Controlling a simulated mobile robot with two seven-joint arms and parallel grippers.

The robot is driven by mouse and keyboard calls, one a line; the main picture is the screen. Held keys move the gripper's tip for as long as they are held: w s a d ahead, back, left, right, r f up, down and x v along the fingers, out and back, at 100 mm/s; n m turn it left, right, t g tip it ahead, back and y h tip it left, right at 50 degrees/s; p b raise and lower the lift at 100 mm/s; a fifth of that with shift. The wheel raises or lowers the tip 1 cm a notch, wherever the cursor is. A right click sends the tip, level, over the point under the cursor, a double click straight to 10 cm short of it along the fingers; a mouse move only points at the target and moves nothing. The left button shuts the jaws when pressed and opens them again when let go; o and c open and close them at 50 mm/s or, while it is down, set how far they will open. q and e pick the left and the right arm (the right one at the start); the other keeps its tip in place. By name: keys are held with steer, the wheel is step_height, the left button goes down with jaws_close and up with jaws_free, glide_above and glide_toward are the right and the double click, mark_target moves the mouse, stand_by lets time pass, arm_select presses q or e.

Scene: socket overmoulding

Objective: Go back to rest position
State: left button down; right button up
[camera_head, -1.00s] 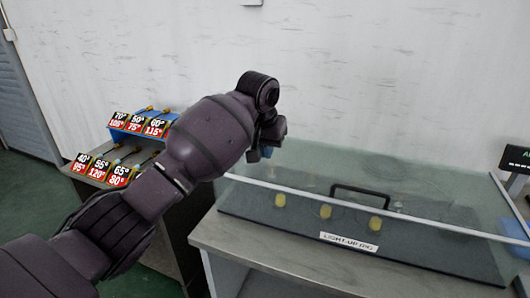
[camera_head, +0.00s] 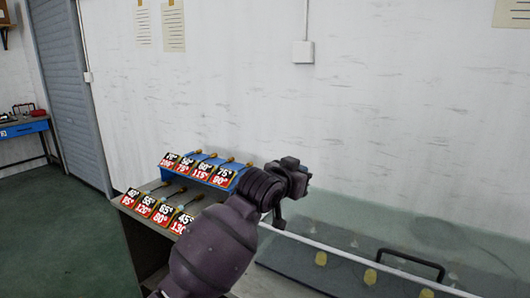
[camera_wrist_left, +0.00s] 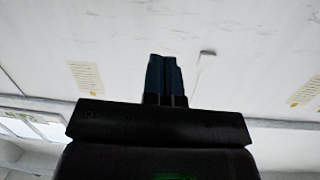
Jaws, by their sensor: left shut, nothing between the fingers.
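My left arm comes up from the bottom of the head view, with its wrist and left gripper (camera_head: 290,190) raised above the bench, near the label rack. In the left wrist view the left gripper's two dark blue fingers (camera_wrist_left: 164,76) are side by side and touching, shut with nothing between them. My right gripper is not in view.
A blue rack (camera_head: 205,174) of angle labels stands at the bench's back, with more labels (camera_head: 155,208) in front. A clear-covered fixture with a black handle (camera_head: 411,259) and yellow pieces lies right. Open green floor (camera_head: 60,225) lies left; a blue table (camera_head: 24,128) stands far left.

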arm_select(q)
steer(key=s+a+f+n+t+y, duration=0.1)
steer(key=s+a+f+n+y, duration=0.1)
steer(key=s+a+f, duration=0.45)
steer(key=s+a+f+n+t+y, duration=0.1)
steer(key=s+a+f+y, duration=0.15)
steer(key=a+f, duration=0.7)
steer(key=s+a+f+n+t+y, duration=0.1)
steer(key=s+a+f+n, duration=0.1)
steer(key=s+a+f, duration=0.45)
steer(key=s+a+f+g+y, duration=0.1)
steer(key=s+a+f, duration=0.3)
steer(key=s+f, duration=0.2)
steer(key=s+a+f+n+g+y, duration=0.1)
steer(key=s+a+f, duration=0.4)
steer(key=s, duration=0.5)
steer(key=s+a+f+n+g+y, duration=0.1)
steer(key=s+a+f, duration=0.3)
steer(key=s+f, duration=0.4)
steer(key=shift+s+a+f+g+y, duration=0.2)
steer(key=shift+s+g+y, duration=0.3)
steer(key=shift+g, duration=0.4)
steer(key=shift+w+d, duration=0.1)
steer(key=shift+w, duration=0.05)
